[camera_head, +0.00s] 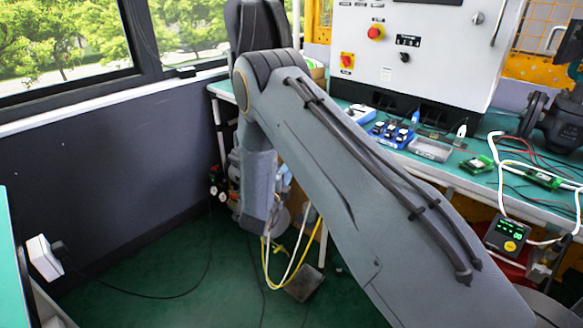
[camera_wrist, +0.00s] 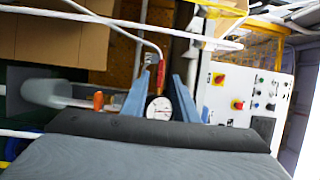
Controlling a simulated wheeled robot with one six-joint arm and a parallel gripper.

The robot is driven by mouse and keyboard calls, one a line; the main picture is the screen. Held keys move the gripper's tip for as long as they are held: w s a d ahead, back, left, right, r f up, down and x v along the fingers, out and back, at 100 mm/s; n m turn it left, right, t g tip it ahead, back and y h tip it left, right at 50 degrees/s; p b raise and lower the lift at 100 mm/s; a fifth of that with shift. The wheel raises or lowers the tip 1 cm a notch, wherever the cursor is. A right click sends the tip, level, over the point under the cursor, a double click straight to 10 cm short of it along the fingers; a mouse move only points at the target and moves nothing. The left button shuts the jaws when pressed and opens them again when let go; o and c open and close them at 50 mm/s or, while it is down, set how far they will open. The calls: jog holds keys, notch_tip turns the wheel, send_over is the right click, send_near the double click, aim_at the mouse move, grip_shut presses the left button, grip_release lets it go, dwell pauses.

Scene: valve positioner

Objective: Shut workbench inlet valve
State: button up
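My gripper (camera_wrist: 160,92) shows in the wrist view as two blue fingers standing apart, with nothing seen held between them. A small round white gauge (camera_wrist: 158,108) shows in the gap between the fingers. An orange handle-like part (camera_wrist: 98,100) lies left of the left finger, apart from it in the picture. I cannot tell for sure whether it is the inlet valve's handle. In the head view my own arm fills the middle, and I cannot make out my gripper. Small dark fittings (camera_head: 217,182) sit below the left end of the workbench (camera_head: 222,88), but their details are too small to tell.
A control cabinet (camera_head: 420,45) with red knobs stands on the bench; it also shows in the wrist view (camera_wrist: 228,97). Yellow and white cables (camera_head: 267,262) hang under the bench. A wall socket (camera_head: 43,257) is at left.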

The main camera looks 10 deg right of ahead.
jog(key=shift+x, duration=1.35)
grip_shut()
jog(key=shift+r+n, duration=0.1)
jog(key=shift+n, duration=0.3)
jog(key=shift+w+a+r+n+g+h+p, duration=0.15)
jog(key=shift+n+g+h+p, duration=0.15)
jog(key=shift+n+g, duration=1.4)
jog(key=shift+w+a+r+n+g+h+p, duration=0.1)
jog(key=shift+w+r+n+g+h+p, duration=0.4)
jog(key=shift+n, duration=2.05)
jog(key=shift+s+a+f+n+g+y+p, duration=0.1)
jog(key=shift+s+f+n+g+p, duration=0.1)
jog(key=shift+n+g, duration=1.6)
jog(key=shift+n+t, duration=0.4)
jog(key=shift+n, duration=0.05)
